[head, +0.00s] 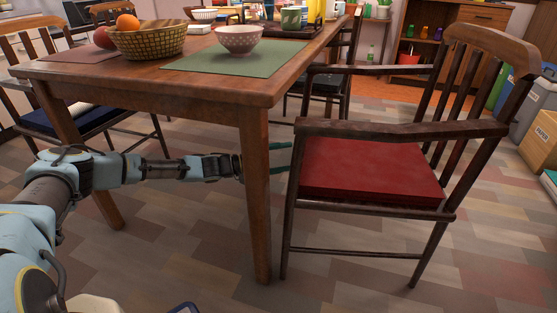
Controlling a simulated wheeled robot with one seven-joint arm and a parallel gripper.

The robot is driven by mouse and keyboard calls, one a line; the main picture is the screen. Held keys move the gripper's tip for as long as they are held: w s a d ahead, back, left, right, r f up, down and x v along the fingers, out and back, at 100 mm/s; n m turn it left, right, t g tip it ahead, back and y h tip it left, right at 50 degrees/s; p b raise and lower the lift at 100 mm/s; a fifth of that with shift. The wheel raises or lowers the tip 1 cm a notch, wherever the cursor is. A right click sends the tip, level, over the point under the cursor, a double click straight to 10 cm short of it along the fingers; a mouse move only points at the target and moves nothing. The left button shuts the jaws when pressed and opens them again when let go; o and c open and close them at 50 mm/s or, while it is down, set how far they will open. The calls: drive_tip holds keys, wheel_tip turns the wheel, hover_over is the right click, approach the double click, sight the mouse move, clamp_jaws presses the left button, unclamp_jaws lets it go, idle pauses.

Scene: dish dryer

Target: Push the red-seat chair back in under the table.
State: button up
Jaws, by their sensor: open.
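The red-seat chair (368,168) stands upright at the right, its backrest at the far right and its seat front facing the wooden table (190,84). Its front is close to the table's near right leg, and most of the seat is outside the table's edge. My gripper (283,157) is at the end of my arm, which reaches below the tabletop from the left. The gripper is partly hidden behind the table leg (256,195). Its teal fingers show just left of the chair seat, open and empty. I cannot tell whether they touch the chair.
A wicker basket (148,41) with fruit and a bowl (238,40) on a green mat (229,59) are on the table. A blue-seat chair (75,119) stands at the left, other chairs behind. Bins and a crate (541,138) line the right edge.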

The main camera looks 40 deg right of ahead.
sight(309, 154)
drive_tip(key=b+x, duration=0.2)
drive_tip(key=x, duration=0.7)
drive_tip(key=shift+c, duration=0.4)
clamp_jaws()
idle(0.3)
